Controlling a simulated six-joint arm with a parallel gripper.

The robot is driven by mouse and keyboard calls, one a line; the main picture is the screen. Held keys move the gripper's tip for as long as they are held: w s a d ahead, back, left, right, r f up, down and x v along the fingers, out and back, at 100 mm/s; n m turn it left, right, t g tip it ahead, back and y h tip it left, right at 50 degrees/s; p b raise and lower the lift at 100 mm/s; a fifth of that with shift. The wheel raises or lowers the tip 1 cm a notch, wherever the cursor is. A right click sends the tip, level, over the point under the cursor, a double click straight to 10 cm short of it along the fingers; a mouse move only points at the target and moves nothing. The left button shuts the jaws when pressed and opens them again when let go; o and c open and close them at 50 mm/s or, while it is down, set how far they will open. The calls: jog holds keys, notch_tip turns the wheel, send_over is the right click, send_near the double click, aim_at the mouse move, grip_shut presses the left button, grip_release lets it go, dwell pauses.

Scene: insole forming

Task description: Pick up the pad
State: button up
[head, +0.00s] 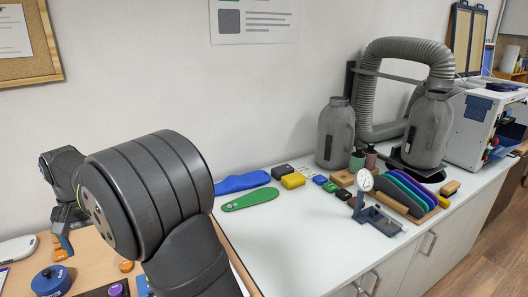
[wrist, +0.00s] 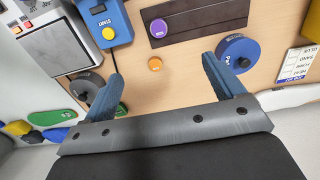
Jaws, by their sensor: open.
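My gripper (wrist: 160,72) is open and empty, with its two blue fingers spread wide above the wooden table. It also shows in the head view at the left (head: 66,238), partly behind my arm. No thing is clearly marked as the pad. A small round orange piece (wrist: 155,64) lies on the table between the fingertips in the wrist view. A purple round piece (wrist: 158,28) sits on a dark strip (wrist: 205,18) beyond it. A blue round piece (wrist: 241,48) is by the right finger, and the finger partly hides it.
A blue device with a yellow button (wrist: 103,22) stands beyond the left finger. A grey device (wrist: 55,48) is left of it. A printed card (wrist: 296,62) lies at the right. In the head view, insoles (head: 250,200) and blocks lie on the white bench (head: 300,250), with grey canisters behind.

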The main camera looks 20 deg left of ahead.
jog(key=c, duration=0.5)
jog(key=shift+o, duration=0.2)
jog(key=n, duration=1.1)
send_over(115, 289)
jog(key=f, duration=1.2)
jog(key=shift+s+d+f, duration=0.1)
jog(key=shift+s+f, duration=0.1)
jog(key=shift+s, duration=0.05)
jog(key=shift+w+f, duration=0.2)
jog(key=shift+f, duration=2.4)
